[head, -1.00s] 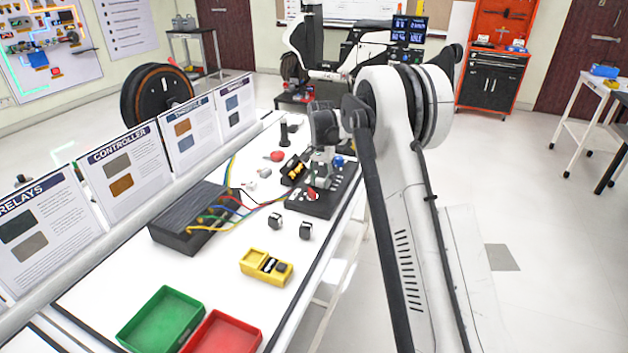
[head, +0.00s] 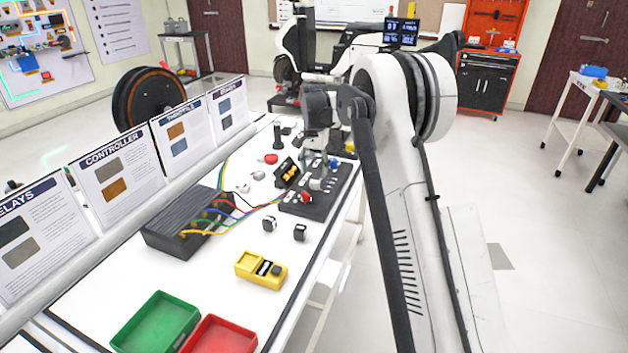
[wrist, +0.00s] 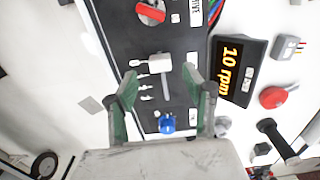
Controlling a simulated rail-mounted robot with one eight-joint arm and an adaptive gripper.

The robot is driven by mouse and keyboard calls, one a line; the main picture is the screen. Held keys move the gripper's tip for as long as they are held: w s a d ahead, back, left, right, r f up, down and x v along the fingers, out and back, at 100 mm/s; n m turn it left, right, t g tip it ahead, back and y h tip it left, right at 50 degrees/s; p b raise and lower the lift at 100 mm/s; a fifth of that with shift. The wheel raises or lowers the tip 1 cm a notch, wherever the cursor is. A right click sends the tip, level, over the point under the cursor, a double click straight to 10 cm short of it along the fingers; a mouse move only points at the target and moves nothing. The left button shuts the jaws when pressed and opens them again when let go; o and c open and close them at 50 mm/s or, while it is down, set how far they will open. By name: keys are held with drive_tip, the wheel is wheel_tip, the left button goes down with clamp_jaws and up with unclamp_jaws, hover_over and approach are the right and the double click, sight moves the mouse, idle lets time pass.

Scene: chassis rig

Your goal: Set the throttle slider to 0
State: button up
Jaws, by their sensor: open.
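The dark control panel (head: 310,208) lies on the white bench; in the wrist view its face (wrist: 115,30) fills the upper middle. A pale slider handle (wrist: 158,63), apparently the throttle slider, stands at the upper end of a grey slot, with small white marks beside it. A red knob (wrist: 151,12) is above it and a blue knob (wrist: 167,124) below. My gripper (wrist: 160,75) is open over the panel, its green-padded fingers on either side of the slot. The handle is between or just beyond the fingertips; contact cannot be told. In the head view my gripper (head: 322,160) is partly hidden by my arm.
A display reading "10 rpm" (wrist: 240,70) stands close beside the right finger. A red button (wrist: 273,97) is farther right.

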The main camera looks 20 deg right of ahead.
sight(314, 182)
wheel_tip(314, 182, up, 6)
drive_tip(key=shift+r, duration=0.3)
idle(0.4)
drive_tip(key=s+a+r+n+t, duration=0.25)
drive_tip(key=s+r, duration=0.45)
drive_tip(key=s, duration=0.4)
drive_tip(key=s+a+r+n+t, duration=0.1)
drive_tip(key=s+a+r, duration=0.2)
drive_tip(key=s+r, duration=0.6)
drive_tip(key=s+a+f+n+t, duration=0.1)
drive_tip(key=s+f, duration=0.2)
drive_tip(key=s, duration=0.6)
drive_tip(key=s+a+f+n+t, duration=0.1)
drive_tip(key=s+f+n, duration=0.1)
drive_tip(key=s, duration=0.7)
drive_tip(key=s+a+f+n+t, duration=0.1)
drive_tip(key=s+f, duration=0.3)
drive_tip(key=s, duration=0.5)
drive_tip(key=shift+a+f+t, duration=0.2)
drive_tip(key=shift+f+t, duration=0.1)
drive_tip(key=shift+t, duration=0.05)
drive_tip(key=shift+o, duration=0.2)
drive_tip(key=shift+n, duration=0.25)
